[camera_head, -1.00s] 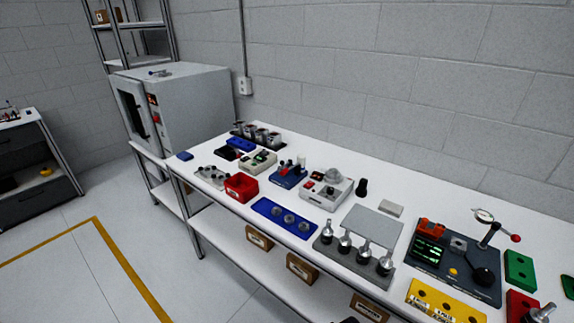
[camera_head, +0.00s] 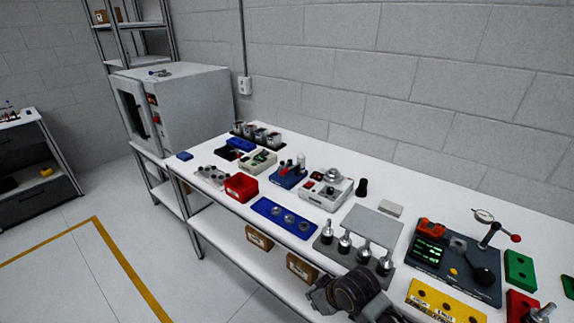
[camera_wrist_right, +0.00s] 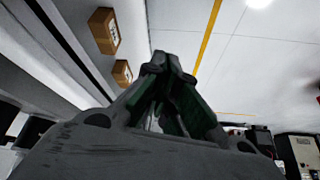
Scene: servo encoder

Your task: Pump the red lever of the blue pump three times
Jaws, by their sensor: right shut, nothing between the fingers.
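The blue pump (camera_head: 288,178) stands on the white workbench, left of the white device with a round metal top. My right gripper (camera_head: 318,298) is at the bottom of the head view, low at the bench's front edge and well apart from the pump. In the right wrist view its fingers (camera_wrist_right: 168,68) are together and empty, with floor and shelf boxes behind them. The pump does not show there. My left gripper is not in view.
Near the pump are a red bin (camera_head: 241,187), a blue tray with round parts (camera_head: 268,222), and the white device (camera_head: 320,199). A grey rack with upright metal knobs (camera_head: 330,254) stands beside my right arm. Boxes (camera_head: 259,238) sit on the shelf below.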

